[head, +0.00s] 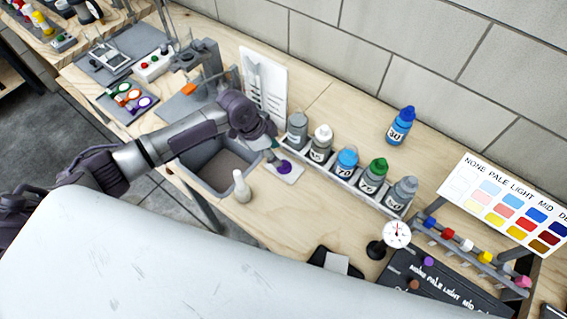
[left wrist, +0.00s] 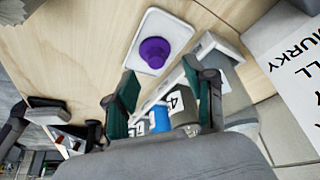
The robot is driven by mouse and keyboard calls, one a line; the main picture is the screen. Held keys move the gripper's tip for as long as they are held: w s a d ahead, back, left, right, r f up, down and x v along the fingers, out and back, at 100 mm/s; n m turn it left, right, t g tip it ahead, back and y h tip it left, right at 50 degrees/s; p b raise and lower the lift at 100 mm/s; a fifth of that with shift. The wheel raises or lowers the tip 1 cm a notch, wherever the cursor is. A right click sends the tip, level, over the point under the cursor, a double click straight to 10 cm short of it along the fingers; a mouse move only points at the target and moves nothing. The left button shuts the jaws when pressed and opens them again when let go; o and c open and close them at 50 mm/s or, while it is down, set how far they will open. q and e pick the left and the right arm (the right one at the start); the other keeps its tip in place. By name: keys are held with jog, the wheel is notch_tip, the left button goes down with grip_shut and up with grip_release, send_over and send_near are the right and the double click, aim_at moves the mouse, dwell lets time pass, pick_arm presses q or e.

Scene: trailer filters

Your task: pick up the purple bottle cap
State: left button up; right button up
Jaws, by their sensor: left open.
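The purple bottle cap (head: 284,167) sits on a small white tray (head: 293,177) on the wooden bench, beside the bottle rack. In the left wrist view the cap (left wrist: 155,52) shows whole on the white tray (left wrist: 180,37), just beyond the fingertips. My left gripper (head: 271,152) hangs close to the cap in the head view. In the left wrist view my left gripper (left wrist: 161,76) has its two dark green fingers apart with nothing held between them. Whether a finger touches the tray is unclear. My right gripper is in neither view.
A rack (head: 345,180) of several labelled bottles stands right of the tray. A grey bin (head: 195,172) and a white bottle (head: 242,187) are to the left. A white panel (head: 264,85) stands behind. A blue bottle (head: 400,126) stands near the wall.

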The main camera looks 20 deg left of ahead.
aim_at(284, 163)
pick_arm(q)
jog(key=shift+d+f+p, duration=0.65)
jog(key=shift+d+f, duration=0.05)
jog(key=shift+f, duration=0.05)
jog(key=shift+x, duration=1.2)
jog(key=shift+f, duration=0.4)
jog(key=c, duration=0.8)
jog(key=shift+c, duration=0.2)
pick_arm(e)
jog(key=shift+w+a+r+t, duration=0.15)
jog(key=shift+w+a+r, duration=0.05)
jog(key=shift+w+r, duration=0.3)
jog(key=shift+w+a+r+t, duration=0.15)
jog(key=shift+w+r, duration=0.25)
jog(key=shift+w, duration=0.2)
